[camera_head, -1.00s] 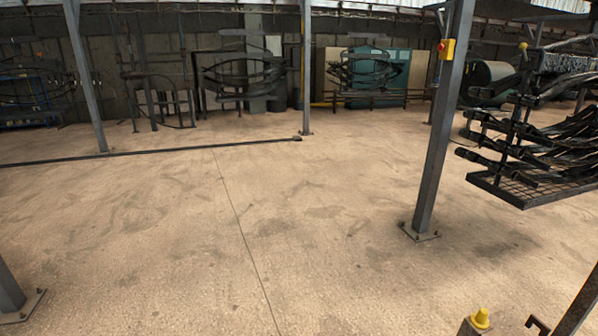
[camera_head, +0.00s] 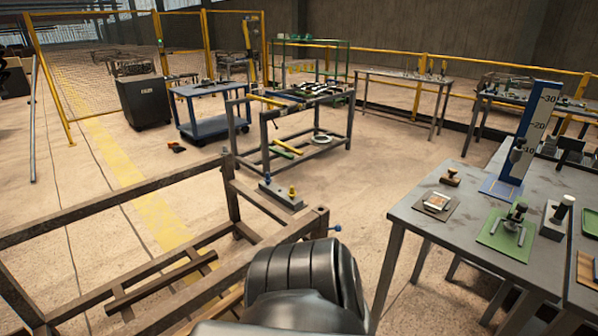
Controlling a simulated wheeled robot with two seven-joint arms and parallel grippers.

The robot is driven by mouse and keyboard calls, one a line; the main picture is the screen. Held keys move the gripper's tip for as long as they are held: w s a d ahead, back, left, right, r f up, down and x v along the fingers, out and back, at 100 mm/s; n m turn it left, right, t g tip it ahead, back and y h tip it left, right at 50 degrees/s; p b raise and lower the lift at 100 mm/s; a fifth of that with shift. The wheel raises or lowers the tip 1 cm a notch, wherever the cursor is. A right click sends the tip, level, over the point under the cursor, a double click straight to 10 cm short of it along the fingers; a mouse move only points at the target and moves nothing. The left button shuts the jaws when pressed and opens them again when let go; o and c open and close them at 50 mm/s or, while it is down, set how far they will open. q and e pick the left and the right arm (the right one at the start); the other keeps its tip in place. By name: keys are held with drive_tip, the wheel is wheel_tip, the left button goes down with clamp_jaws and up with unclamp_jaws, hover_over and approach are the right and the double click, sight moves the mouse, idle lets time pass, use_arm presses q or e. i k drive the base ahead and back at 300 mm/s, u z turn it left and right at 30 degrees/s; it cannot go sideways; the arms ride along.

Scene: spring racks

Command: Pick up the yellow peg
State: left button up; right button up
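A small yellow peg (camera_head: 292,192) stands upright near the right end of a grey block (camera_head: 278,195). A blue peg (camera_head: 266,178) stands at the block's other end. The block lies on the corner of a dark metal frame (camera_head: 250,196). A dark rounded link of my own arm shows at the bottom centre, in front of and nearer than the block. Neither of my grippers is in view. No gripper is seen at the peg.
A grey table (camera_head: 415,218) with a stamp, a green-based tool and a height gauge (camera_head: 530,130) stands at the right. Behind are a tool rack (camera_head: 262,113), a blue cart (camera_head: 210,128) and a dark cabinet (camera_head: 146,103). Floor between is open.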

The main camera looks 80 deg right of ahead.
sight(292, 193)
drive_tip(key=z, duration=2.7)
